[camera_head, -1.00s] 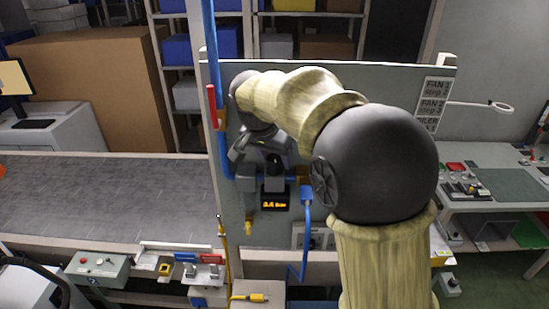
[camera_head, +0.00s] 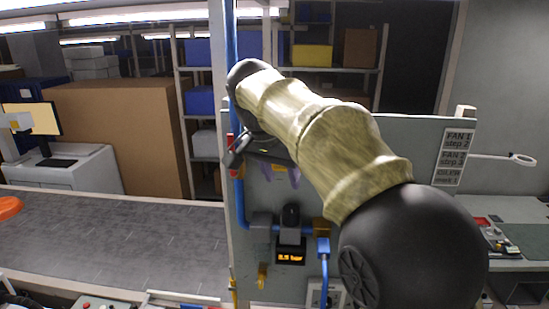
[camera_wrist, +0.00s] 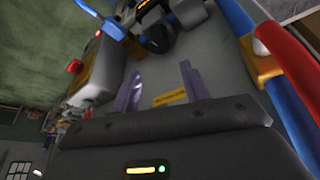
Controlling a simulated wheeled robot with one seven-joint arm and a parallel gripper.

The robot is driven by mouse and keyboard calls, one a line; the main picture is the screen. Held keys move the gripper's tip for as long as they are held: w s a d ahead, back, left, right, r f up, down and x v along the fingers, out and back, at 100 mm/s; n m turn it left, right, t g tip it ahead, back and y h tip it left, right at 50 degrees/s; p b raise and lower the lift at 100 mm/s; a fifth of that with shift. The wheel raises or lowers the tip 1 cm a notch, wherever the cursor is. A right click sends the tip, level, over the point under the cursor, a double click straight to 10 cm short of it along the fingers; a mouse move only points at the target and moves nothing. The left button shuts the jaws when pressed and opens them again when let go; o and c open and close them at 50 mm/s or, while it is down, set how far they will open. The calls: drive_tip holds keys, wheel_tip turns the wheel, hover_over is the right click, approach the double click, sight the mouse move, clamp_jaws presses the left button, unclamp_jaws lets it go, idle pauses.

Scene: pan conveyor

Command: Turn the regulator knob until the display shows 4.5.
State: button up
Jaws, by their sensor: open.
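The regulator's black knob (camera_head: 290,215) stands on top of its grey body on the upright panel. The dark display (camera_head: 290,257) below it shows orange digits that end in ".5 bar"; the first digit is too blurred to read surely. My gripper (camera_head: 281,174) is above the knob, apart from it, with its two purple fingers spread and nothing between them. In the wrist view the open fingers (camera_wrist: 161,82) point toward the panel, and the black knob (camera_wrist: 160,38) shows beyond them, outside the gap.
A blue pipe (camera_head: 240,190) with a red-handled valve (camera_wrist: 285,50) runs up the panel's left side. A blue hose (camera_head: 324,270) hangs right of the display. A yellow label (camera_wrist: 170,97) is on the panel near my fingers. A conveyor (camera_head: 120,235) lies to the left.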

drive_tip(key=v, duration=0.5)
drive_tip(key=shift+s+r, duration=0.1)
drive_tip(key=shift+r, duration=0.25)
